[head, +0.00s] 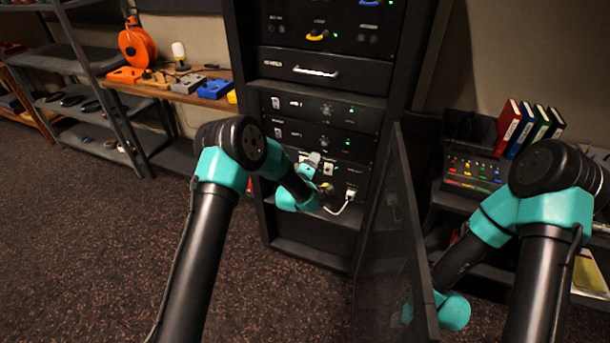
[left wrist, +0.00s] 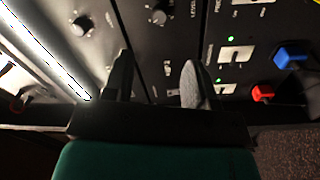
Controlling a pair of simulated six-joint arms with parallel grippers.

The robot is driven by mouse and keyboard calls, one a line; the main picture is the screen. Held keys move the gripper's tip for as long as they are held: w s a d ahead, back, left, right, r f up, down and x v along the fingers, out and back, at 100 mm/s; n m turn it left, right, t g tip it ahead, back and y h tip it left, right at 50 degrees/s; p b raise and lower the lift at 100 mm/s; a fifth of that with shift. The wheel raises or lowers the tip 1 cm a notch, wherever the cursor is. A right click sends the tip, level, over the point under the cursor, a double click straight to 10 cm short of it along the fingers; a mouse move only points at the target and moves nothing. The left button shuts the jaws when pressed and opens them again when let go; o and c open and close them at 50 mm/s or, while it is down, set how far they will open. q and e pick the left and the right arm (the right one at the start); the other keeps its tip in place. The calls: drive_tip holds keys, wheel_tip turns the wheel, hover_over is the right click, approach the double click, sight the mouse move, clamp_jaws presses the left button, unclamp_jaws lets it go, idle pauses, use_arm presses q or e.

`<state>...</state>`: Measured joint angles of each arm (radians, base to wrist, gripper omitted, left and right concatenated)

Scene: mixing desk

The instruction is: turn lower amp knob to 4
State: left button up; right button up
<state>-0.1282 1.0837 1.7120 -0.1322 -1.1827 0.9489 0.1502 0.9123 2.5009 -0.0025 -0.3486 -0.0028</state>
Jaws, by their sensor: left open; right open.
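The rack's lower amp (head: 308,135) is a black panel below a similar upper amp (head: 305,106). The lower amp knob (head: 326,141) is small and round. It appears to be the grey knob (left wrist: 158,15) at the top of the left wrist view, with "LEVEL" lettering beside it. Its exact setting is too small to read. My left gripper (head: 322,174) is open and empty in front of the rack, below the lower amp in the head view. In the left wrist view its fingers (left wrist: 157,80) are apart, with the knob beyond them.
The upper amp's knob (left wrist: 80,27) is also in the left wrist view. A unit with switches (left wrist: 235,54), a blue plug (left wrist: 292,55) and a red plug (left wrist: 263,93) lies beside the lower amp. The dark rack door (head: 385,250) stands open between my arms.

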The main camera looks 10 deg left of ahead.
use_arm(q)
drive_tip(key=v, duration=0.6)
drive_tip(key=shift+s, duration=0.2)
drive_tip(key=shift+a, duration=0.1)
drive_tip(key=s+a+f+m+g, duration=0.2)
drive_tip(key=s+a+f+g, duration=0.15)
drive_tip(key=s+f, duration=0.35)
drive_tip(key=s+a+f+m+g, duration=0.2)
drive_tip(key=s+a+f+g, duration=0.15)
drive_tip(key=s+f, duration=0.3)
drive_tip(key=s+a+f+m+g, duration=0.1)
drive_tip(key=s+m+g, duration=0.1)
drive_tip(key=s, duration=0.6)
drive_tip(key=s+a+f+m+g, duration=0.1)
drive_tip(key=s+g, duration=0.3)
drive_tip(key=s, duration=0.4)
drive_tip(key=s+a+f+m+g, duration=0.1)
drive_tip(key=s+g, duration=0.3)
drive_tip(key=s, duration=0.5)
drive_tip(key=shift+f+m, duration=0.8)
drive_tip(key=shift+f, duration=0.1)
drive_tip(key=shift+y, duration=0.3)
drive_tip(key=shift+c, duration=0.4)
